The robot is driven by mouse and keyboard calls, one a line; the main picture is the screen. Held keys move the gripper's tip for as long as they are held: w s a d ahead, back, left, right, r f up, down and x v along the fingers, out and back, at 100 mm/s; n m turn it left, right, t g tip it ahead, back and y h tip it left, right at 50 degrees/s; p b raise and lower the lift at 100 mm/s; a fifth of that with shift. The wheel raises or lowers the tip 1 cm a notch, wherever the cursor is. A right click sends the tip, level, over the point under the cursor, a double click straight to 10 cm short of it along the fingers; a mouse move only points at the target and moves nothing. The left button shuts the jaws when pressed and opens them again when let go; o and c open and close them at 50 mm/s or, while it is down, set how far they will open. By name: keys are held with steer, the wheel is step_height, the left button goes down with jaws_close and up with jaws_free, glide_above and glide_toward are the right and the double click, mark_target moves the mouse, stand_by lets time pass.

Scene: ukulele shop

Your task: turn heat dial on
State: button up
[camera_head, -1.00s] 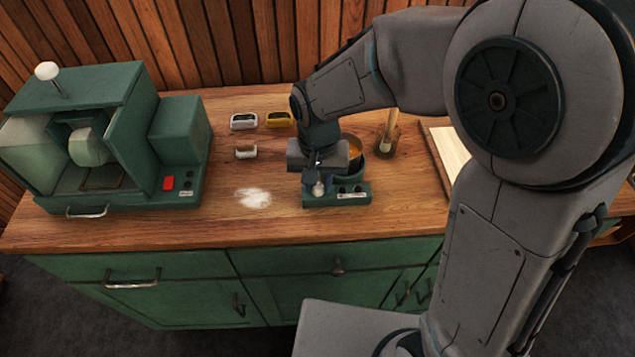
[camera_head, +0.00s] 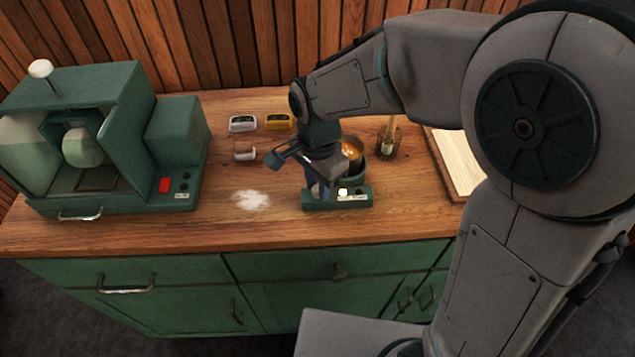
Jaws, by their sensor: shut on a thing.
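A small green heater unit (camera_head: 338,200) stands near the front of the wooden counter. A dark pot (camera_head: 354,166) with amber contents stands on it, partly behind my gripper. My gripper (camera_head: 318,190) points down at the left part of the unit's front panel and is shut on the heat dial. The dial is mostly hidden between the fingers. The gripper body is turned at an angle. A small bright white spot (camera_head: 343,192) shows on the panel to the right of my fingers, beside a label.
A large green machine (camera_head: 110,140) with a red switch stands on the left. White powder (camera_head: 251,200) lies left of the heater. Small white and yellow items (camera_head: 277,122) sit behind. A jar (camera_head: 389,143) and pale board (camera_head: 458,165) lie to the right.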

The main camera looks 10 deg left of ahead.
steer(key=shift+m, duration=0.4)
steer(key=o, duration=1)
step_height(320, 180, up, 14)
steer(key=shift+f, duration=0.1)
stand_by(0.3)
steer(key=s+d+f+n+t, duration=0.1)
steer(key=s+d+f+n, duration=0.1)
steer(key=d, duration=0.5)
steer(key=s+d+f+n+t, duration=0.1)
steer(key=s+d+f+n, duration=0.1)
steer(key=d, duration=0.6)
steer(key=s+d+f+n+t, duration=0.1)
steer(key=s+d+f+n, duration=0.1)
steer(key=s+d+n, duration=0.2)
steer(key=shift+d+f, duration=0.15)
steer(key=shift+d, duration=0.75)
steer(key=shift+d+f, duration=0.1)
steer(key=shift+d, duration=0.75)
